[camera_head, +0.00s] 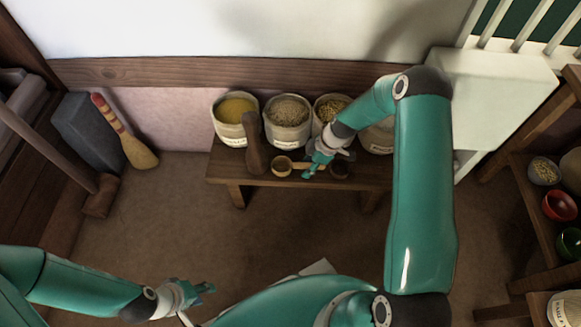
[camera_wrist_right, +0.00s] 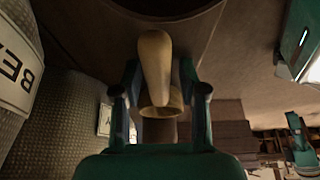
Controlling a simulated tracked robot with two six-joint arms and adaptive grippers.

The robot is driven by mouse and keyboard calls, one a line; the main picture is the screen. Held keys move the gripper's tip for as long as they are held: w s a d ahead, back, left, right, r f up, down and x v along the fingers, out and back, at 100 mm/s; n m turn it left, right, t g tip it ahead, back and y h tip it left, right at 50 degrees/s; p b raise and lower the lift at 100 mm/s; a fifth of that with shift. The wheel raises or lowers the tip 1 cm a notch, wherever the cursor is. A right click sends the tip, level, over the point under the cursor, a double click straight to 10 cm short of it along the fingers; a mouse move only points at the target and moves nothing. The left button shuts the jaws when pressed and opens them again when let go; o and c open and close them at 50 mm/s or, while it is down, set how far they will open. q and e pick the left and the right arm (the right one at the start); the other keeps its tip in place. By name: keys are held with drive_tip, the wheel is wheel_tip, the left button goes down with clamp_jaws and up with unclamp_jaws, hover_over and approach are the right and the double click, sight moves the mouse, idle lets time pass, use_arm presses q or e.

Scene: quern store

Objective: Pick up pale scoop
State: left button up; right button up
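The pale scoop (camera_head: 281,166) lies on the low wooden bench (camera_head: 232,174), its round cup to the left and its handle pointing right. My right gripper (camera_head: 312,168) is at the handle end, low over the bench. In the right wrist view the pale scoop's handle (camera_wrist_right: 155,62) stands between the two fingers of my right gripper (camera_wrist_right: 158,78). The fingers are apart, with narrow gaps seeming to show beside the handle. The scoop's cup shows behind it, partly hidden. My left gripper (camera_head: 200,291) is at the lower left, away from the bench; its finger opening is unclear.
A dark round scoop or cup (camera_head: 340,169) lies just right of my right gripper. A dark wooden paddle (camera_head: 254,145) stands left of the pale scoop. Sacks of yellow (camera_head: 235,109) and pale grain (camera_head: 287,113) line the back of the bench. The floor in front is clear.

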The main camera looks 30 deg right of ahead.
clamp_jaws()
